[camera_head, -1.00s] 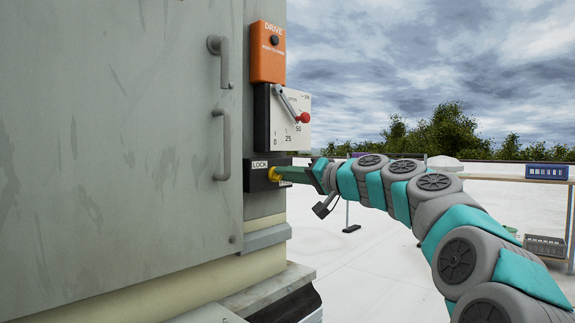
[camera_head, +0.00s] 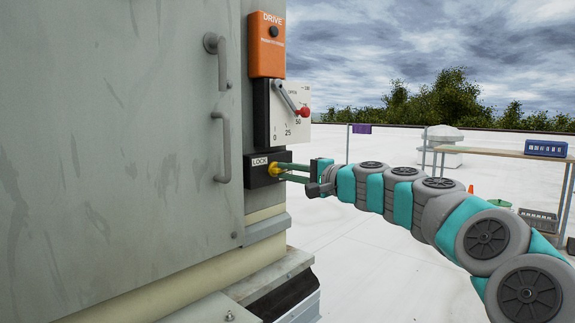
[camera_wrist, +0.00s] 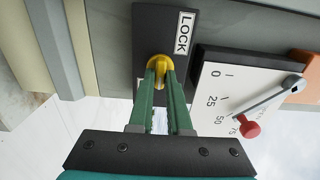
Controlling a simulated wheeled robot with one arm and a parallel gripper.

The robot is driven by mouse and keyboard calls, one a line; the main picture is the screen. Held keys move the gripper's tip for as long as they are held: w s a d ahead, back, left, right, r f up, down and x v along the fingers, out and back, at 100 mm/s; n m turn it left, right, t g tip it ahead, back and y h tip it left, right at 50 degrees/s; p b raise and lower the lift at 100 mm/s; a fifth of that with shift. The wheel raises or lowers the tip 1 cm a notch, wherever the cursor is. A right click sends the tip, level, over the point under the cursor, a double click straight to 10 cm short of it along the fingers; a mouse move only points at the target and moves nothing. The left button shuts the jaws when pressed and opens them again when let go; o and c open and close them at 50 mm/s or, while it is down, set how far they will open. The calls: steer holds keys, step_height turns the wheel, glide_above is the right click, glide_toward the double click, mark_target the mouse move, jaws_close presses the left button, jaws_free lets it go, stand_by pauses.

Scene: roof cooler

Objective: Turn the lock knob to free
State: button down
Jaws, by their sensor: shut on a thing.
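The yellow lock knob (camera_head: 273,170) sits on a black box (camera_head: 258,172) with a white LOCK label (camera_head: 259,161), low on the edge of the grey cabinet. In the wrist view the knob (camera_wrist: 160,66) shows between the tips of the green fingers. My gripper (camera_head: 280,172) reaches it from the right, and its fingers are shut on the knob. In the wrist view my gripper (camera_wrist: 160,78) partly covers the knob's lower part and any marking below it.
Above the lock box are a white dial plate (camera_head: 290,122) with a red-tipped lever (camera_head: 303,112) and an orange DRIVE box (camera_head: 267,45). The grey cabinet door (camera_head: 120,120) has two handles. A table (camera_head: 500,153) stands far right on open white roof.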

stand_by(0.5)
steer(key=c, duration=0.9)
jaws_free()
steer(key=shift+o, duration=0.2)
steer(key=shift+d, duration=0.1)
steer(key=v, duration=0.7)
steer(key=shift+s+d+b, duration=0.2)
steer(key=shift+d+b, duration=0.05)
steer(key=shift+b, duration=0.1)
